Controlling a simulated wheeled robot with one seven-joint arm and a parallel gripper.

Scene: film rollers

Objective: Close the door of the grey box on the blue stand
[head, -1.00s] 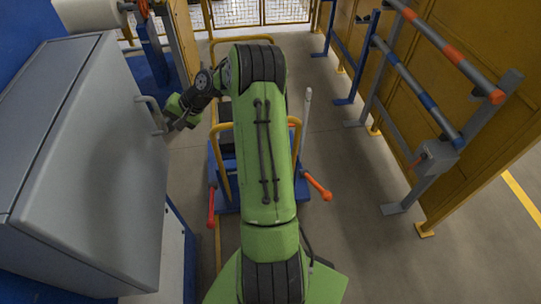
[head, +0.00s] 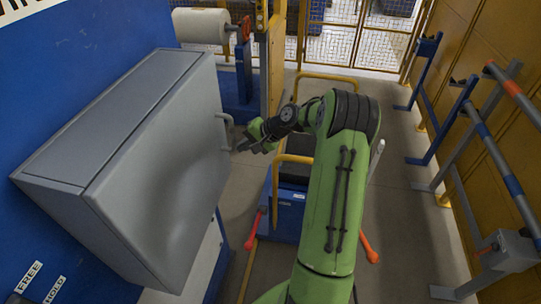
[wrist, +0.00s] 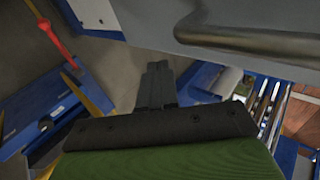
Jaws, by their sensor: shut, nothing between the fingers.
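The grey box (head: 75,150) is at the left in the head view, against a blue wall panel. Its door (head: 160,180) lies along the box front with only a thin dark seam between them; I cannot tell whether it is fully shut. The door's bar handle (head: 229,131) is on its right side and shows large at the top right of the wrist view (wrist: 250,42). My gripper (head: 243,146) is just right of the handle, with its fingers together and empty. In the wrist view the fingertips (wrist: 157,66) are apart from the handle.
A blue cart with yellow rails (head: 292,205) and red and orange levers stands below my arm. A white roll (head: 201,26) is behind the box. Bare floor (head: 405,225) lies between.

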